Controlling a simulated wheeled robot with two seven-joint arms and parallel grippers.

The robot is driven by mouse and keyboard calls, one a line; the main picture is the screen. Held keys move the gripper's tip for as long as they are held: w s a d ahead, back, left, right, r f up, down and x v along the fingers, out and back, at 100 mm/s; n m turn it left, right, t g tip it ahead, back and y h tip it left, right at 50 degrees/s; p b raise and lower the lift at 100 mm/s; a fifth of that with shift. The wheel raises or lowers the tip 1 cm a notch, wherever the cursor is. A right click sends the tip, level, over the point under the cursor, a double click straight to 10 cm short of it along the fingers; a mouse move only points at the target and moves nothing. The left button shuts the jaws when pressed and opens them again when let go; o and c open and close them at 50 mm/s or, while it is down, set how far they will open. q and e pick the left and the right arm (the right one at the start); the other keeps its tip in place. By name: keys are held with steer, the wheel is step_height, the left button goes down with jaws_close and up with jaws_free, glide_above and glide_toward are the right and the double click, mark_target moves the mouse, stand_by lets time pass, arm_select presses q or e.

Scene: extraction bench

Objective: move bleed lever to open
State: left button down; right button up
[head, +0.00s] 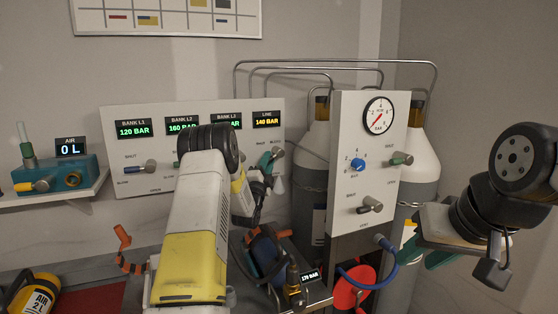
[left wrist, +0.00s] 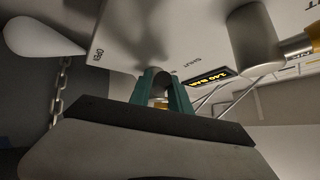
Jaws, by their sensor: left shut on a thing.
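My left gripper (head: 266,160) is at the right end of the white gauge panel (head: 150,178), below the LINE display reading 140 BAR (head: 266,119). Its green fingers are shut on the bleed lever (head: 278,152), of which only a small grey part shows; the wrist covers the rest. In the left wrist view the green fingers (left wrist: 161,92) close together against the panel, near the labels SHUT and OPEN. The lever's exact angle cannot be told. My right gripper (head: 425,250) is at the right, its green fingers apart and empty, away from the panel.
A second white panel (head: 345,185) with a round dial, a blue knob and levers stands right of the gauge panel, before grey cylinders (head: 425,160). A blue hose (head: 385,265) runs below it. A teal AIR unit (head: 55,176) sits on a left shelf. A yellow air bottle (head: 35,294) lies lower left.

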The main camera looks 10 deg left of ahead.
arm_select(q)
steer(key=shift+w+f+n+t+y, duration=0.1)
steer(key=shift+f+n+t+y, duration=0.4)
steer(key=shift+n, duration=0.4)
steer(key=shift+d+y, duration=0.1)
steer(key=shift+y, duration=0.2)
steer(key=c, duration=1.2)
jaws_free()
steer(key=shift+r, duration=0.15)
steer(key=v, duration=0.8)
